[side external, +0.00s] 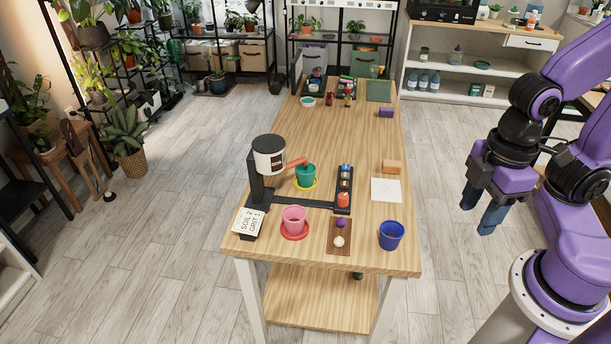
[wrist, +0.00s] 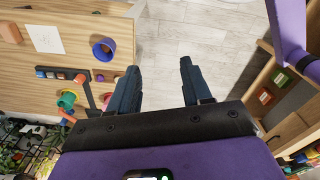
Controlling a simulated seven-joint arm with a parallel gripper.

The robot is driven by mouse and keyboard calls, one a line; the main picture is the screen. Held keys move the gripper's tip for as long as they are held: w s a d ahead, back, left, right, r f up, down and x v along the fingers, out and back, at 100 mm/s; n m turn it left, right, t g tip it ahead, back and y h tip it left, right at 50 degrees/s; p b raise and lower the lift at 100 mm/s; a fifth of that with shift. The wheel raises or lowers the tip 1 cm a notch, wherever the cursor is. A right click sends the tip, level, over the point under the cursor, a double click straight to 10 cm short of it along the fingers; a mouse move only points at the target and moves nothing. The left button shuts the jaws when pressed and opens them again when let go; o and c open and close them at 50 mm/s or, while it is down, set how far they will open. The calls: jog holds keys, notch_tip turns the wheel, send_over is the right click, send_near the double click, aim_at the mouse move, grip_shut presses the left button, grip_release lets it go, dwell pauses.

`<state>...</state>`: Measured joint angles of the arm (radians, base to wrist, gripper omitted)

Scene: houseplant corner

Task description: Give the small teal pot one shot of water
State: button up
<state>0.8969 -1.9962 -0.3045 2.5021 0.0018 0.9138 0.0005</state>
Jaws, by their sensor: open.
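The small teal pot (side external: 305,173) stands on a yellow saucer (side external: 299,188), under the orange spout of a white canister (side external: 268,160) on a black stand. In the wrist view the teal pot (wrist: 67,100) is at the left, with green beside it. A narrow black tray (side external: 341,209) right of the pot holds several small blue, grey and orange items. My gripper (side external: 480,209) is open and empty, off the table's right side, well apart from the pot. In the wrist view its fingers (wrist: 159,72) point over bare floor.
A pink pot (side external: 293,217) on a red saucer, a brown board (side external: 340,244) with two small balls, and a blue pot (side external: 391,236) stand along the table's front. A card (side external: 248,222) reads "SOIL 2 GRIT 1". White paper (side external: 386,190) and an orange-brown block (side external: 391,167) lie right.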

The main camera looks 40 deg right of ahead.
grip_shut()
dwell(1.5)
